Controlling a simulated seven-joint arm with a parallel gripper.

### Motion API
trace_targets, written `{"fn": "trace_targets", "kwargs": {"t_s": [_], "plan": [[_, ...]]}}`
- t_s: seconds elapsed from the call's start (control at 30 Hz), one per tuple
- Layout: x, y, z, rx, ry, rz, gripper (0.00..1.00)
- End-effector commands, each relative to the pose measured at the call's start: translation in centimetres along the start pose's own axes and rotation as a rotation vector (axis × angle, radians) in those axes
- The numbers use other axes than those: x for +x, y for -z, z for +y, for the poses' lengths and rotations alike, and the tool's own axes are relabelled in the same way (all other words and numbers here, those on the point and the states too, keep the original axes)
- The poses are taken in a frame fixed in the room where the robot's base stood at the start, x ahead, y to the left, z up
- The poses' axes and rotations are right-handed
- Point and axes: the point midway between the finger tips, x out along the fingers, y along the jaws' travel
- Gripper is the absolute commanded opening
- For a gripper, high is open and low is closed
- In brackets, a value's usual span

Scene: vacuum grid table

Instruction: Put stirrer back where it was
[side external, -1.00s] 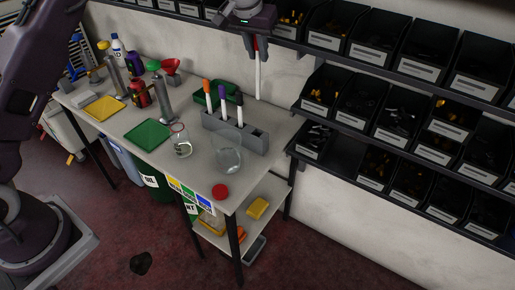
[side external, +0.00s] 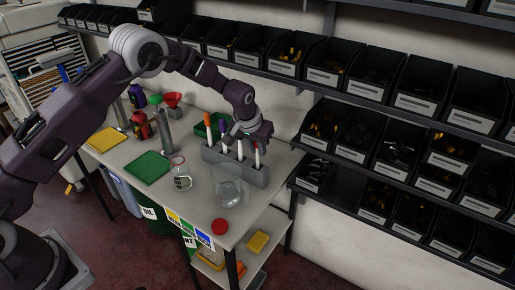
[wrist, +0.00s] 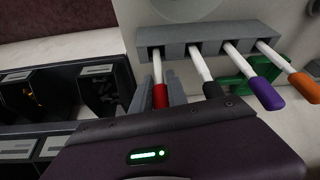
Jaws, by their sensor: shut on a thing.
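The stirrer, a white rod with a red top, is in my gripper, which is shut on it. The rod (side external: 257,157) stands upright at the right end of the grey holder (side external: 222,158). In the wrist view the red top (wrist: 160,97) is between the fingers of my gripper (wrist: 166,88), and the white shaft reaches the end slot of the holder (wrist: 215,38). The lower end appears to be inside that slot; its depth is hidden. In the side view my gripper (side external: 257,137) is just above the holder.
Three other white rods stand in the holder, with an orange top (wrist: 304,86), a purple top (wrist: 266,93) and a dark top (wrist: 213,89). A glass beaker (side external: 228,192) and a flask (side external: 181,175) stand in front. Black bins (side external: 335,122) are on shelves to the right.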

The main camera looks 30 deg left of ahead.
Motion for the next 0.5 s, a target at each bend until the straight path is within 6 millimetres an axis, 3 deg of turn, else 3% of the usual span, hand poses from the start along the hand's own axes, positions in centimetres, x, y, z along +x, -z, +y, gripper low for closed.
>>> {"fn": "trace_targets", "kwargs": {"t_s": [0.27, 0.3, 0.37, 0.5], "plan": [[0.18, -0.04, -0.01, 0.0, 0.0, 0.001, 0.0], [0.14, -0.02, -0.01, 0.0, 0.0, 0.001, 0.27], [0.12, -0.01, 0.0, 0.0, 0.0, 0.001, 0.38], [0.11, -0.01, -0.01, 0.0, 0.0, 0.001, 0.41]]}}
